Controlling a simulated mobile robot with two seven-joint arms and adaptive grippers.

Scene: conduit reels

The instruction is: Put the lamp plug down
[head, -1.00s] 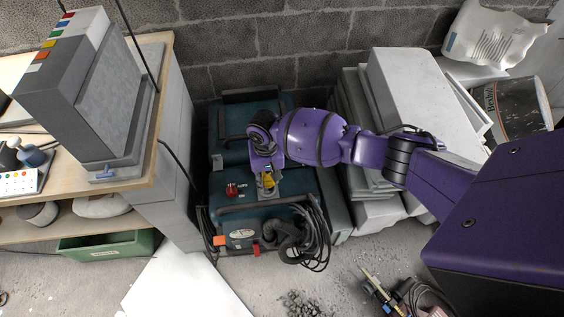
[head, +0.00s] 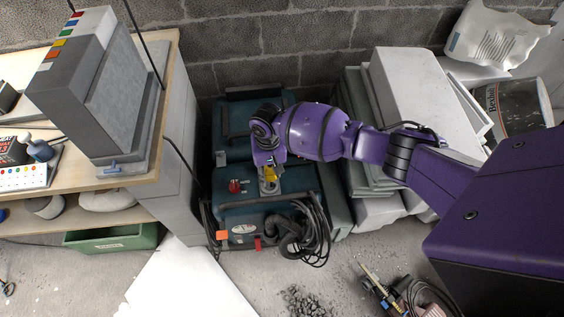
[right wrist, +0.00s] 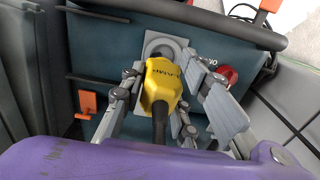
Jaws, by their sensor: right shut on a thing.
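The lamp plug is a yellow plug (head: 270,173) with a dark cable; the right wrist view shows it close up (right wrist: 162,85). My right gripper (head: 267,168) is shut on it, with grey fingers on both sides in the right wrist view (right wrist: 165,75). The plug is at a grey plate with a round socket (right wrist: 165,46) on top of the dark teal machine (head: 237,217). I cannot tell whether the plug touches the plate. My left gripper is out of view.
A red knob (head: 235,186) sits beside the plate. A black cable coil (head: 312,228) hangs on the machine's front right. A wooden bench (head: 150,165) stands left and grey slabs (head: 415,85) stand right. A white sheet (head: 185,285) and gravel (head: 302,301) lie on the floor.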

